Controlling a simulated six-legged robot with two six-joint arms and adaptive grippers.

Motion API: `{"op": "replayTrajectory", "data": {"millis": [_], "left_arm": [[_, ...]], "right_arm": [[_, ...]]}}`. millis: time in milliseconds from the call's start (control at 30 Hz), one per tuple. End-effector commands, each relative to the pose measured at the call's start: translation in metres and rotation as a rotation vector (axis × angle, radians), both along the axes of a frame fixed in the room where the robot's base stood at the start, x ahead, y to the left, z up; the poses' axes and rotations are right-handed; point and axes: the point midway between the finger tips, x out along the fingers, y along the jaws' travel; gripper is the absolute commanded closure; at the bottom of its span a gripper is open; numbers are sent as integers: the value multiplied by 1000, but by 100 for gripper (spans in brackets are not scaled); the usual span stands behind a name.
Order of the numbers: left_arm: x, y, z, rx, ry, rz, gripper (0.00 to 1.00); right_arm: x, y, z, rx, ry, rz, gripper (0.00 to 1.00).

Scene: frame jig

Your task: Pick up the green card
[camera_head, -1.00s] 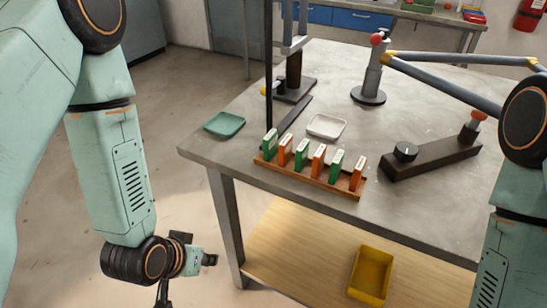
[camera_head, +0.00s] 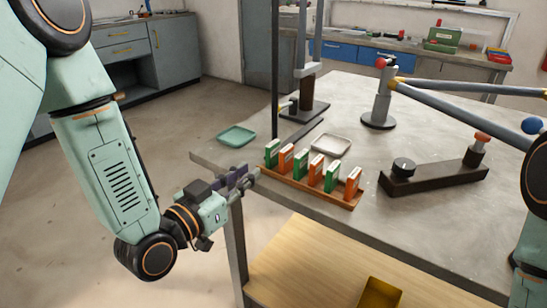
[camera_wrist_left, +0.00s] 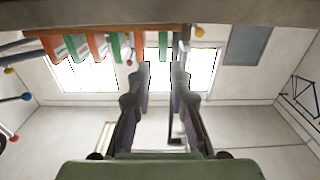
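Green and orange cards stand alternately in a wooden rack (camera_head: 310,190) at the near edge of the table. The leftmost green card (camera_head: 271,153) is at the rack's left end; other green cards (camera_head: 300,163) stand between orange cards (camera_head: 316,172). My left gripper (camera_head: 248,177) is just left of the rack's left end, near the table edge, and holds nothing. In the left wrist view its two fingers (camera_wrist_left: 159,76) are apart. A green card (camera_wrist_left: 167,42) shows beyond the gap between them; I cannot see contact. My right gripper is out of view.
A teal tray (camera_head: 237,135) and a white tray (camera_head: 331,144) lie behind the rack. A post stand (camera_head: 303,110) rises behind. A dark block with a knob (camera_head: 433,172) stands right. A yellow bin (camera_head: 381,292) sits on the lower shelf.

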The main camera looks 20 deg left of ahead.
Motion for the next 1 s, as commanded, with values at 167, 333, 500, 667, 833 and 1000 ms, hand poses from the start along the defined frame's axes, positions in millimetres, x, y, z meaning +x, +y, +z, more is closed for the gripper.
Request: {"op": "replayTrajectory", "data": {"millis": [167,333,500,667,833,1000], "left_arm": [[11,-1,4,11,-25,1,81],[23,-4,4,8,-23,2,81],[33,-8,4,9,-25,2,81],[56,-16,4,10,-26,3,81],[71,-23,4,8,-22,4,81],[73,-24,5,5,-20,6,81]], "right_arm": [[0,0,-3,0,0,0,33],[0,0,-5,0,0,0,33],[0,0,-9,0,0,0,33],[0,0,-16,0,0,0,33],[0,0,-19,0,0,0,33],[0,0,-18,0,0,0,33]]}}
